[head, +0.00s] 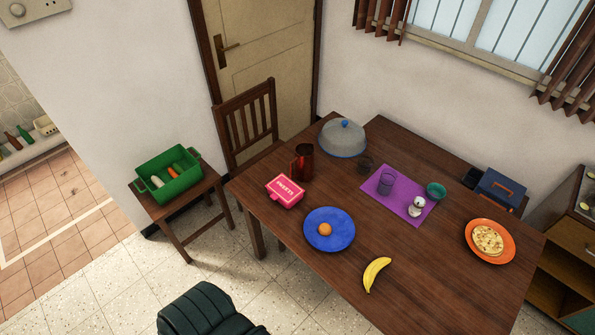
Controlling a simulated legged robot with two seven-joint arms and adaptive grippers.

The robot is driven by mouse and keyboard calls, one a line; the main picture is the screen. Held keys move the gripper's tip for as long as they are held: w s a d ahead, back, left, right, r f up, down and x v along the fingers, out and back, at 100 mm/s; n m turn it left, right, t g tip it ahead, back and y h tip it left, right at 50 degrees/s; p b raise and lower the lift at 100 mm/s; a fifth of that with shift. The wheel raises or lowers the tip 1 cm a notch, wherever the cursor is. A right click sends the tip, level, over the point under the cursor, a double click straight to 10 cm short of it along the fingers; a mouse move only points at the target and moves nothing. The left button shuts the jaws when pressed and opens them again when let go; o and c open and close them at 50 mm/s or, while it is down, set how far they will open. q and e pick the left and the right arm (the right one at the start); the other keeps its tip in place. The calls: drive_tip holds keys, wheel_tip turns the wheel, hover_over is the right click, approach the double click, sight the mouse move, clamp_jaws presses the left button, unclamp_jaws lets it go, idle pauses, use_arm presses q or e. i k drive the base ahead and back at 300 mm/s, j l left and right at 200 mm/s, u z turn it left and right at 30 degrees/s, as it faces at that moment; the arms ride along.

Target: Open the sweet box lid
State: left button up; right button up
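The sweet box (285,192) is a small pink box with white lettering on its top. It sits near the left edge of the wooden table (420,270), and its lid looks shut. Its hinge side and any catch are too small to make out. Neither of my grippers shows in the head view, so nothing of mine is seen touching the box.
A dark red jug (302,162) stands just behind the box. A blue plate (329,229) with an orange fruit lies to its right, nearer the front, with a banana (376,274) beyond. A domed cover (342,138) stands at the back. A wooden chair (247,125) is behind the table.

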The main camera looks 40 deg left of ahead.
sight(281, 187)
drive_tip(key=u, duration=1.6)
